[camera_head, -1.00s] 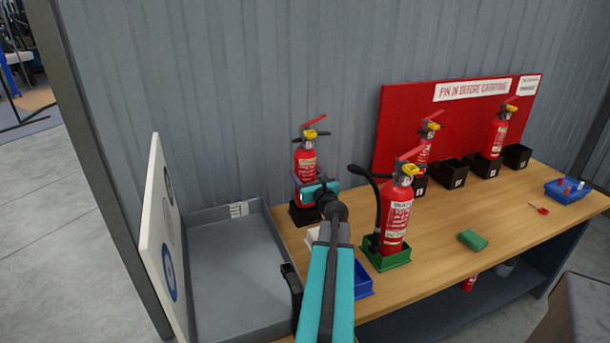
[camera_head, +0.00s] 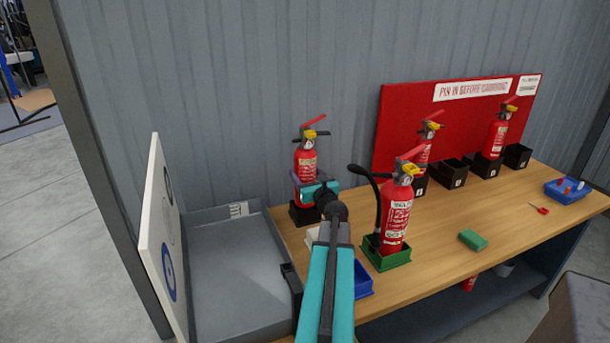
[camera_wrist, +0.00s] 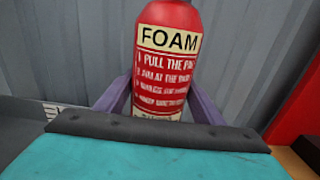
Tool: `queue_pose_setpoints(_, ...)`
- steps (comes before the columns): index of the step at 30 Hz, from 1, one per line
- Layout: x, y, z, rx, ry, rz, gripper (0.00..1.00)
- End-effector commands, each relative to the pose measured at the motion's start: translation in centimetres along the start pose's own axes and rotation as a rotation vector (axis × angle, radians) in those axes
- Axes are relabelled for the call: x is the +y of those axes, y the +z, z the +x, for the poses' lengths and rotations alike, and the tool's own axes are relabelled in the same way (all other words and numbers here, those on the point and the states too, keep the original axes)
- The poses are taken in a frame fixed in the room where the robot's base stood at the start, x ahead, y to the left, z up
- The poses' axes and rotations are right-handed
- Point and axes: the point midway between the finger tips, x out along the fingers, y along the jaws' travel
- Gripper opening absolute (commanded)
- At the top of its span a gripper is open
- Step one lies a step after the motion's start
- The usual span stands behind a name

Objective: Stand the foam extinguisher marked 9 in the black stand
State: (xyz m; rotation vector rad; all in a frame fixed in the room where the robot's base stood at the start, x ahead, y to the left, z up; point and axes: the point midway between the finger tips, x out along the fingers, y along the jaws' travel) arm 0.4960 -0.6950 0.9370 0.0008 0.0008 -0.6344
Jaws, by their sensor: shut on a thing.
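A red extinguisher (camera_head: 306,160) with a yellow collar and red handle stands upright at the back left of the bench. In the wrist view its cream label reads FOAM (camera_wrist: 168,40); no 9 is legible. My gripper (camera_head: 305,183), with purple fingers, is shut on its body from both sides. A black stand (camera_head: 302,213) is directly below the extinguisher. The extinguisher's base seems to be within or just over the stand; my gripper and wrist partly cover it, so I cannot tell if it rests on the bottom.
Another extinguisher (camera_head: 397,215) stands in a green stand (camera_head: 388,261) to the right, with a black hose close to my wrist. A blue tray (camera_head: 363,279) is beside my arm. A grey tray (camera_head: 236,275) and white board (camera_head: 160,235) are left. More extinguishers and black holders line the red panel (camera_head: 440,105).

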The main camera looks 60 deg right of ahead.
Motion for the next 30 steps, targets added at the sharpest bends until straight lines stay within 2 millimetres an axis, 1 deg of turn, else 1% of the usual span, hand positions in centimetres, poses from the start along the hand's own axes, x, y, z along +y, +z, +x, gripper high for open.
queue_pose_setpoints(1,0.0,0.3,0.0,-0.006,0.002,0.002,0.17)
queue_pose_setpoints(30,0.0,-1.1,0.0,-0.006,0.001,0.002,0.17)
